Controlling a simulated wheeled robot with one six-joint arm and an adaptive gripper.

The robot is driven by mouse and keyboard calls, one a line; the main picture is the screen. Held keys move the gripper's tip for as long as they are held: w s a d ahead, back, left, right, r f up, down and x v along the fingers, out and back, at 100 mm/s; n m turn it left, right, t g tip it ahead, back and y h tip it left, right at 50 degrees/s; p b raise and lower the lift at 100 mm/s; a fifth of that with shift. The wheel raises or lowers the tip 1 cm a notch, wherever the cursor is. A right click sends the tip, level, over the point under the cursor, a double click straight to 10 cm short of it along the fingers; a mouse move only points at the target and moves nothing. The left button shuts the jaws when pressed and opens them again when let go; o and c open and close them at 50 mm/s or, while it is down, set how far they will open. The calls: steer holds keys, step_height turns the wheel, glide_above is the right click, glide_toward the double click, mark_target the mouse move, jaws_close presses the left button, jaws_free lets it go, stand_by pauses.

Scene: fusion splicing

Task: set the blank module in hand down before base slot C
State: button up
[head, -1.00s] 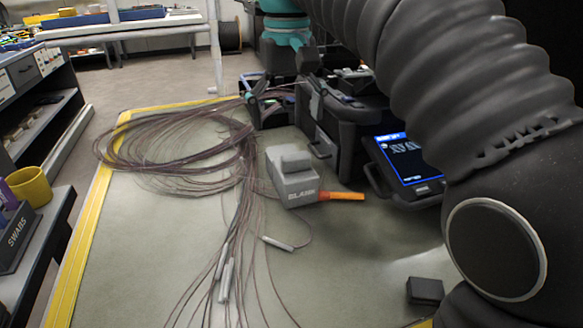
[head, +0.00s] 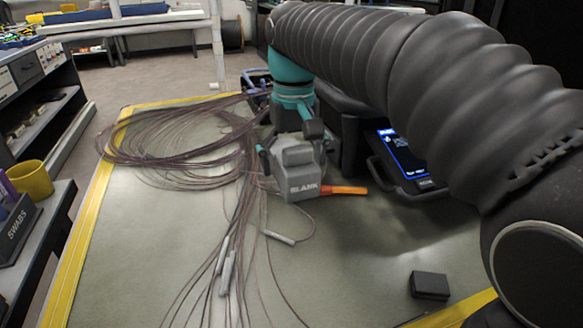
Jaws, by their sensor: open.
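No base slot marked C can be made out.
An orange stick (head: 343,190) lies at the module's right. Looped brown fibres (head: 180,148) and several pale sleeves spread left and in front. A device with a lit screen (head: 402,150) stands right. A dark block (head: 429,285) lies at front right.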

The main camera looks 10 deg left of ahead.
steer(key=c, duration=1.4)
